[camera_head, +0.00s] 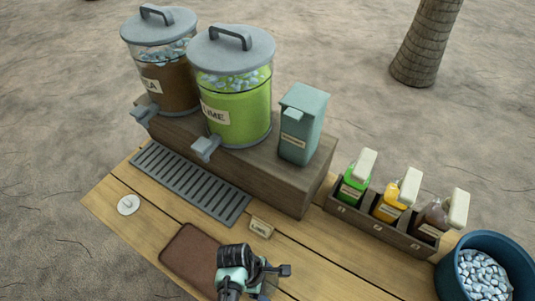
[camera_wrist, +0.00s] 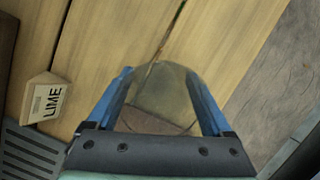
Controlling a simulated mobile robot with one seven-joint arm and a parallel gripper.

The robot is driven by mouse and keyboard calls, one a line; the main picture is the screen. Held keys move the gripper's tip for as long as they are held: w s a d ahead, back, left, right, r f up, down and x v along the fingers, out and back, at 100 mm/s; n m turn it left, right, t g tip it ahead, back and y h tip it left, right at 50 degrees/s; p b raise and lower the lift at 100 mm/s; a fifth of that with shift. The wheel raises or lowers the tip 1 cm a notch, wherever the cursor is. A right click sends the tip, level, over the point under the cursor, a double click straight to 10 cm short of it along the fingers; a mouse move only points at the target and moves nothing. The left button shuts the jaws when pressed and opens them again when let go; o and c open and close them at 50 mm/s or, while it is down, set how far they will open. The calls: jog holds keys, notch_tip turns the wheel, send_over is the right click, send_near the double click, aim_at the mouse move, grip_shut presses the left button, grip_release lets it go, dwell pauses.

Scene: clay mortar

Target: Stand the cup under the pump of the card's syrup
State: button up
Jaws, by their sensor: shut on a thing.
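My gripper (camera_wrist: 159,76) is shut on a clear, see-through cup (camera_wrist: 164,98), with one blue finger on each side of it. In the head view my gripper (camera_head: 264,274) is at the front of the table and mostly hides the cup. The card (camera_wrist: 46,104) reads LIME; it also stands in the head view (camera_head: 260,228), just behind my gripper. The syrup bottles stand in a wooden rack to the right: a green one (camera_head: 352,191), an orange one (camera_head: 388,208) and a dark brown one (camera_head: 431,223), each with a pale pump head. Their labels are too small to read.
A drip grate (camera_head: 190,184) and brown mat (camera_head: 188,258) lie in front. A blue ice bucket (camera_head: 447,281) is at right. Bare planks lie before the rack.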

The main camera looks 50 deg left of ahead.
jog(key=shift+f, duration=0.3)
jog(key=shift+f, duration=0.15)
jog(key=o, duration=1.1)
jog(key=p+v, duration=0.1)
jog(key=v, duration=1.1)
